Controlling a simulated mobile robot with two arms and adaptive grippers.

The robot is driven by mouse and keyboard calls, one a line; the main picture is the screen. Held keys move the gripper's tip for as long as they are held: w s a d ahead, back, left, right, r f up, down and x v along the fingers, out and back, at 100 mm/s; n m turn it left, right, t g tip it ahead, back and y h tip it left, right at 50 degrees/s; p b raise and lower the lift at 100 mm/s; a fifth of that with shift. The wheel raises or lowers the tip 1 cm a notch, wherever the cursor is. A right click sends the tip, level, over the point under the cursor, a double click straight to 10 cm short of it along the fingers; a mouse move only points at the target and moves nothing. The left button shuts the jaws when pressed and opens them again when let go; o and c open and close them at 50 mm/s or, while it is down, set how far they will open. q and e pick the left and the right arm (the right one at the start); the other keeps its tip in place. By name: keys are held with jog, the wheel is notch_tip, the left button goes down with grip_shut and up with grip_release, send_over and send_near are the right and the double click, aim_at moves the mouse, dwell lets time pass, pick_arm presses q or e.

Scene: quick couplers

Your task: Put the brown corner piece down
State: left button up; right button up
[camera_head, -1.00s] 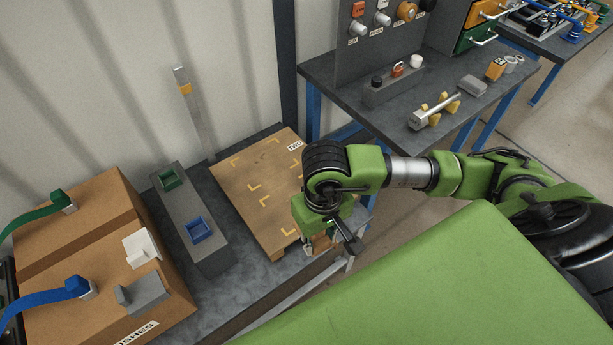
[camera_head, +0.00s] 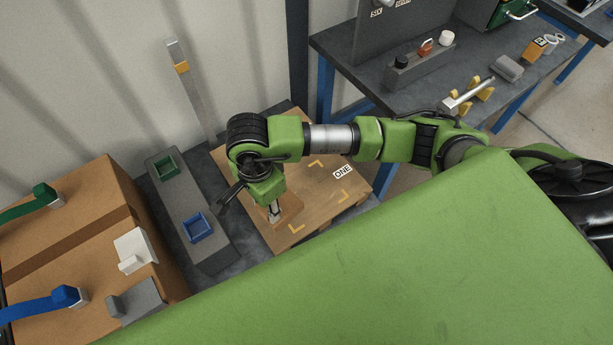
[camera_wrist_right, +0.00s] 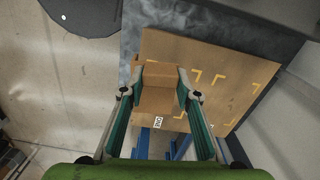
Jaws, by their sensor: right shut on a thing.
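My right gripper (camera_head: 275,213) points down over the wooden board (camera_head: 322,195) and is shut on the brown corner piece (camera_head: 290,208). In the right wrist view the piece (camera_wrist_right: 158,88) sits between the two fingertips (camera_wrist_right: 160,92), at the board's near left part. The board (camera_wrist_right: 225,75) carries yellow corner marks and a label reading ONE (camera_head: 342,172). I cannot tell whether the piece touches the board or hangs just above it. The gripper and arm hide part of the board in the head view. My left gripper is not in view.
A grey block with a green socket (camera_head: 165,166) and a blue socket (camera_head: 197,228) stands left of the board. A cardboard box (camera_head: 95,225) is further left. A grey post (camera_head: 190,90) rises behind. A dark bench (camera_head: 365,65) with small parts stands at upper right.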

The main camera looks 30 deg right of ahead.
jog(key=shift+w+a+f+m, duration=0.25)
jog(key=shift+a+m, duration=0.1)
jog(key=shift+m, duration=0.05)
jog(key=shift+w+a+m, duration=0.1)
jog(key=shift+a+m, duration=0.05)
jog(key=shift+m, duration=0.15)
jog(key=shift+w+f, duration=0.15)
jog(key=shift+f, duration=0.05)
jog(key=w+d+f+b, duration=0.2)
jog(key=d+f+b, duration=0.1)
jog(key=d+f, duration=0.1)
jog(key=w+d+f+b, duration=0.2)
jog(key=d+f, duration=0.2)
jog(key=w+d+f+b, duration=0.3)
jog(key=d+f, duration=0.1)
jog(key=f, duration=0.1)
jog(key=shift+b, duration=0.35)
jog(key=shift+r, duration=0.15)
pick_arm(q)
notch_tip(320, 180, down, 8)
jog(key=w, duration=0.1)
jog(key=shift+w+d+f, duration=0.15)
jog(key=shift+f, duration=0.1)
pick_arm(e)
jog(key=shift+a, duration=0.1)
